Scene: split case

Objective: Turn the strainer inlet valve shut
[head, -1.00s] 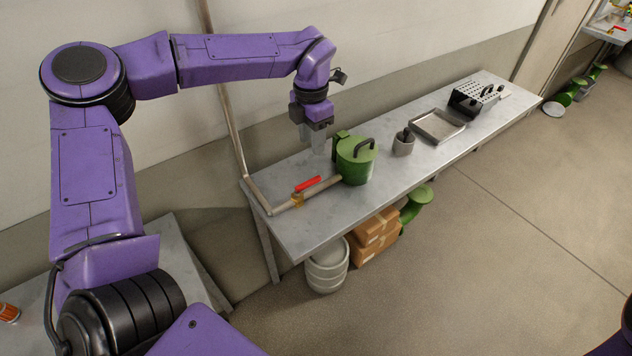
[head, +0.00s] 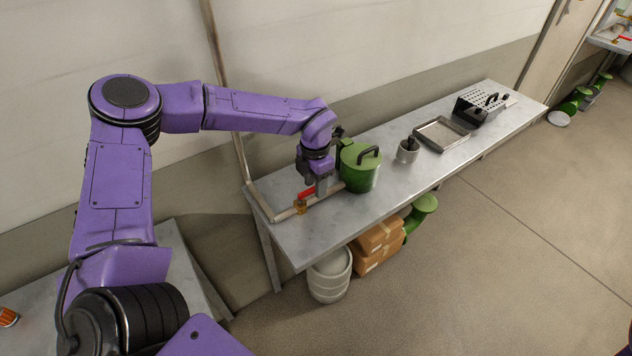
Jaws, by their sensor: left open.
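The strainer (head: 358,172) is a green lidded pot with a black handle, standing on the grey bench. A pipe (head: 283,215) runs along the bench into its left side. The inlet valve is a brass body (head: 300,206) on this pipe with a red lever (head: 306,193), which lies along the pipe. My left gripper (head: 320,188) is open, pointing down at the right end of the red lever, just left of the strainer. Its fingers partly hide the lever's end and the pipe. I cannot tell whether they touch the lever. My right gripper is out of view.
On the bench (head: 400,190) to the right stand a grey cup (head: 408,151), a shallow tray (head: 441,134) and a perforated metal box (head: 482,104). A vertical pipe (head: 226,100) rises by the wall. A keg (head: 329,275) and cardboard boxes (head: 377,244) sit below.

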